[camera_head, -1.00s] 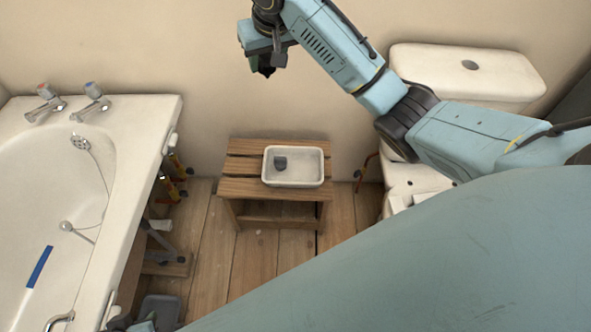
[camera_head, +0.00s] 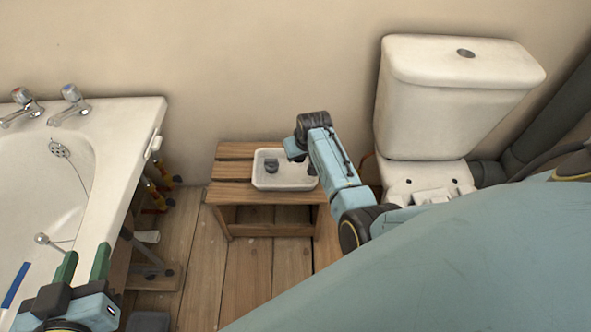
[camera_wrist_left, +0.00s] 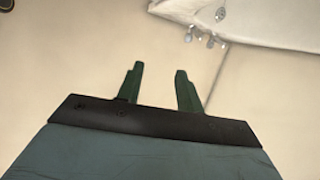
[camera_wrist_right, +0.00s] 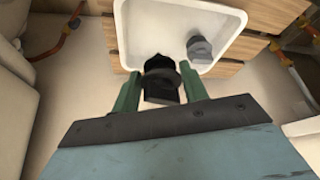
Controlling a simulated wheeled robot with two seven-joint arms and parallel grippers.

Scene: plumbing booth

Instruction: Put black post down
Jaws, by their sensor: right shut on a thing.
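The black post (camera_wrist_right: 162,84) is between the green fingers of my right gripper (camera_wrist_right: 161,91), which is shut on it. In the right wrist view its far end overlaps the near rim of the white tray (camera_wrist_right: 140,40). In the head view my right arm reaches over the right part of the white tray (camera_head: 285,186); the arm hides its fingers and the post there. My left gripper (camera_head: 83,264) is open and empty by the bathtub's edge; its spread fingers show in the left wrist view (camera_wrist_left: 159,86).
A small grey piece (camera_head: 271,165) lies in the tray's left part. The tray stands on a slatted wooden stool (camera_head: 232,171). The bathtub (camera_head: 130,150) is on the left, the toilet (camera_head: 440,110) on the right. Bare floor (camera_head: 246,270) lies in front.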

